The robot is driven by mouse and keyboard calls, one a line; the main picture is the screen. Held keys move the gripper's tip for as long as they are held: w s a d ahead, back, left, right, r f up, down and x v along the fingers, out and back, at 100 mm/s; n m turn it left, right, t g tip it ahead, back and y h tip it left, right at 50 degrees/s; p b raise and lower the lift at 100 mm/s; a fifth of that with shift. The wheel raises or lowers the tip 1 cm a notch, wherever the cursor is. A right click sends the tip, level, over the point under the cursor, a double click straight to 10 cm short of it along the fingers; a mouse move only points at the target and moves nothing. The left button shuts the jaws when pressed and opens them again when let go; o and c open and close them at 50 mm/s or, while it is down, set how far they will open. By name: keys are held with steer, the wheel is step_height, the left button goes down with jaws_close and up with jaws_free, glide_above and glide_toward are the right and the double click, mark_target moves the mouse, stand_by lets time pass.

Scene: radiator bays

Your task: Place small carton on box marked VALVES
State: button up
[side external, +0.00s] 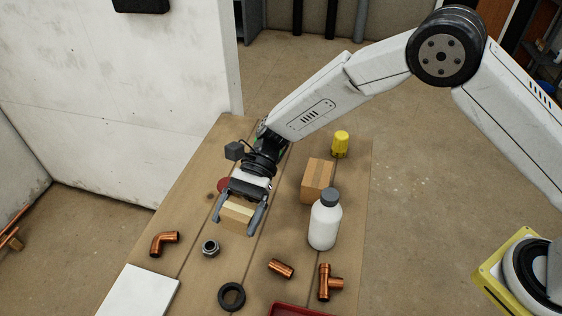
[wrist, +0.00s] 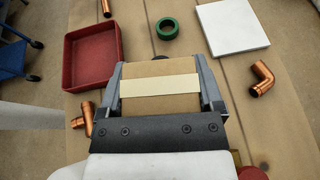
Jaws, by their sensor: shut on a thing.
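My gripper (side external: 238,208) is shut on a small brown carton (side external: 236,218) with a pale strip across it. In the wrist view the carton (wrist: 160,105) sits between the two grey fingers, with its strip running crosswise. I cannot tell how high it is above the table. A brown cardboard box (side external: 317,181) stands on the table to the right of my gripper, behind the white bottle. No VALVES marking is readable on any box in these views.
A white bottle (side external: 325,221) stands in front of the cardboard box, with a yellow object (side external: 341,144) behind. Copper fittings (side external: 164,242), a metal nut (side external: 210,248), a ring (side external: 232,296) and a white plate (side external: 140,291) lie nearer the front. A red tray (wrist: 98,50) shows too.

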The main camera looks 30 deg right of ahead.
step_height(320, 180, up, 11)
steer(key=shift+r, duration=0.15)
steer(key=w+d+m+t+y, duration=0.1)
steer(key=d+m+t+y, duration=0.15)
steer(key=d, duration=1.15)
steer(key=s+d+m+t, duration=0.2)
steer(key=s+d+t, duration=0.1)
steer(key=d, duration=0.3)
steer(key=s+d+m+t, duration=0.3)
steer(key=d, duration=0.4)
steer(key=shift+w+a+f, duration=0.15)
steer(key=shift+f, duration=2.3)
steer(key=shift+w, duration=0.1)
glide_above(317, 175)
steer(key=s, duration=0.1)
step_height(317, 175, down, 8)
steer(key=shift+f, duration=0.2)
steer(key=shift+w+f, duration=0.45)
steer(key=shift+f, duration=0.05)
